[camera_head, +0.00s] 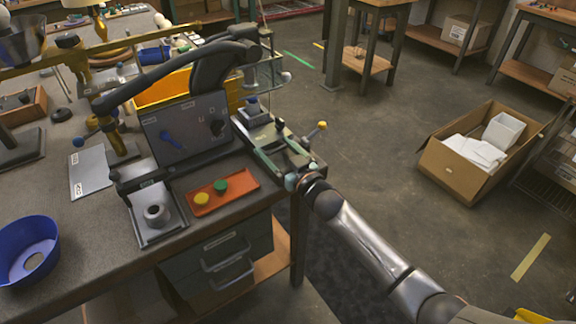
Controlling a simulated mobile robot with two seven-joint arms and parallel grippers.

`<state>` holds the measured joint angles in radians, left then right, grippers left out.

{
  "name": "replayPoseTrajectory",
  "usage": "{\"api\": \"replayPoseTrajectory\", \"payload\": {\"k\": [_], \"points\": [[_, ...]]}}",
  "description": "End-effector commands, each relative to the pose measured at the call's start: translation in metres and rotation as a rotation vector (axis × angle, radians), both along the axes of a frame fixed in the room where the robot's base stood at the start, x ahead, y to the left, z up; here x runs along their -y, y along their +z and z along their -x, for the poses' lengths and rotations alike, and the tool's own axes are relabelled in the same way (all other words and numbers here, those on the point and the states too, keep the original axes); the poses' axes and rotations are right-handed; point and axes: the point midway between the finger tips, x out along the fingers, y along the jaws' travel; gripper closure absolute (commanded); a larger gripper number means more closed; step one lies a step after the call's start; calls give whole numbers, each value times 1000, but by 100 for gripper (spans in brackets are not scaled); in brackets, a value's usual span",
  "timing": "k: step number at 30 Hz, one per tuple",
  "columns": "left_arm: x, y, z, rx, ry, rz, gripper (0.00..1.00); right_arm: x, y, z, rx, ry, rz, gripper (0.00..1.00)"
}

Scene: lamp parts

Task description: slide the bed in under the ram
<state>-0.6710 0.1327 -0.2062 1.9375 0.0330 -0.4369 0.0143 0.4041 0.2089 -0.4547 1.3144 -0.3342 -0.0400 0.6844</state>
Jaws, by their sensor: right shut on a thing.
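The press stands at the right end of the workbench, with its ram (252,103) in a clear-sided frame. The bed (272,146), a dark and pale-green slide, extends from beneath the ram area toward the bench's right edge. A dark block (253,117) sits at its far end, below the ram; whether they touch is unclear. My right gripper (298,181) is at the bed's near end, shut on what looks like its end knob; the fingers are small and partly hidden by my wrist. My left gripper is not in view.
A yellow-tipped lever (317,131) sticks out right of the bed. Left of it are a dark panel (185,128), an orange tray (221,192) with yellow and green caps, and a grey fixture (156,228).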

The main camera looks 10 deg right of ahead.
Motion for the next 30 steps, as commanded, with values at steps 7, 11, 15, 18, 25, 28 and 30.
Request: {"api": "replayPoseTrajectory", "payload": {"k": [7,11,15,18,25,28,30], "points": [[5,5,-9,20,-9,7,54,-10,0,-9,-1,10,-4,100],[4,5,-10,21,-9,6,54,-10,0,-9,-2,10,-5,100],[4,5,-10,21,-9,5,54,-10,1,-9,-1,9,-5,6],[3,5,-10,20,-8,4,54,-9,1,-9,0,8,-4,0],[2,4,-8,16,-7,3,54,-6,0,-5,-2,6,-2,0],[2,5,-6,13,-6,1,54,-2,0,3,-3,5,-2,0],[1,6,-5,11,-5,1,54,1,0,12,-3,5,-2,0]]}}
